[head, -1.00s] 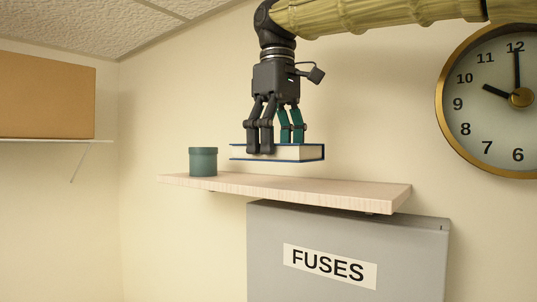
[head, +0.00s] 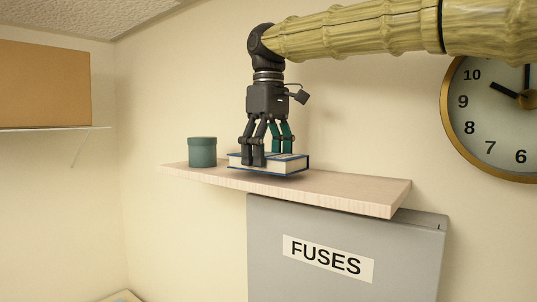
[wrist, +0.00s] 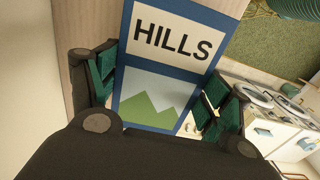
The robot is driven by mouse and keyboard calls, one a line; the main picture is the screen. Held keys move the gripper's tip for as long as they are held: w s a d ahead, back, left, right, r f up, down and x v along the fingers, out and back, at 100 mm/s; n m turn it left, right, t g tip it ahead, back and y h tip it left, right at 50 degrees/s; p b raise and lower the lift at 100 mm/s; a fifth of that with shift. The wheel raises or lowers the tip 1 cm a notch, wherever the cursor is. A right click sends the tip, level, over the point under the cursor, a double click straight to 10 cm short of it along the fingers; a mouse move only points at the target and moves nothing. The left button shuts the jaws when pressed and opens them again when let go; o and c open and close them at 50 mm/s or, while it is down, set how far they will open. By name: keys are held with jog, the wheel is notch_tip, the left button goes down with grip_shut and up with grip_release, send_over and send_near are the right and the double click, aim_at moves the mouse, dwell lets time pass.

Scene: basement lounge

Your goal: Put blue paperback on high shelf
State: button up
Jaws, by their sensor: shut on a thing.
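The blue paperback (head: 290,166) lies flat in my gripper (head: 266,160), at the surface of the high shelf (head: 350,191). The head view does not settle whether it fully rests there; a dark shadow runs right under its front edge. In the wrist view the book's cover (wrist: 172,60) shows the word HILLS and a green mountain picture. My gripper's fingers (wrist: 160,88) are shut on the book from both sides. The book's front edge lies near the shelf's front edge.
A teal canister (head: 203,152) stands on the shelf just left of the book. The shelf's right part is bare. A grey FUSES box (head: 340,235) is below, and a wall clock (head: 495,115) hangs to the right. A cardboard box (head: 45,85) sits on another shelf at left.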

jog(key=shift+s+f, duration=0.2)
jog(key=shift+w+f, duration=0.1)
jog(key=shift+f, duration=0.15)
jog(key=shift+w+f, duration=0.25)
jog(key=shift+w, duration=0.15)
jog(key=shift+s, duration=0.35)
jog(key=o, duration=0.8)
jog(key=shift+c, duration=0.2)
jog(key=o, duration=0.4)
jog(key=shift+w+f, duration=0.15)
jog(key=shift+w, duration=0.1)
jog(key=shift+c, duration=0.2)
jog(key=shift+s, duration=0.15)
